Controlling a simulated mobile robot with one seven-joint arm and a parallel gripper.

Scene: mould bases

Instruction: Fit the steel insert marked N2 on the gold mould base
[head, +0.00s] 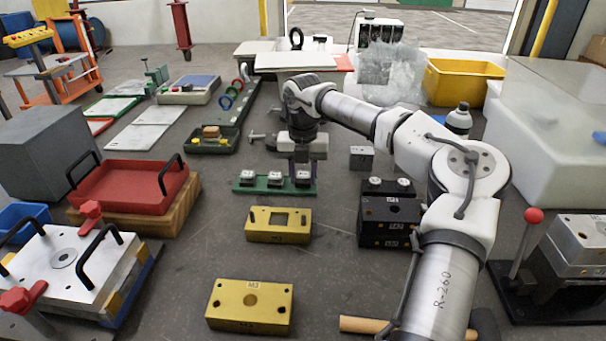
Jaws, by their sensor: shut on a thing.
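A green rack (262,187) on the floor holds three small steel inserts in a row: left (248,177), middle (275,177) and right (303,180). Their marks are too small to read, so I cannot tell which is N2. My gripper (302,171) points down at the rack's right end and is shut on the right insert, which still appears to be at the rack. The jaws hide part of it. One gold mould base (294,236) with a square opening lies in front of the rack. Another gold base (230,309) with a round hole and a small label lies nearer.
Dark mould bases (377,241) stand right of the gold ones, with a small grey block (361,158) behind. A red tray (130,190) and a white plate with handles (95,262) stand left. A wooden handle (362,325) lies front right. Floor between the gold bases is clear.

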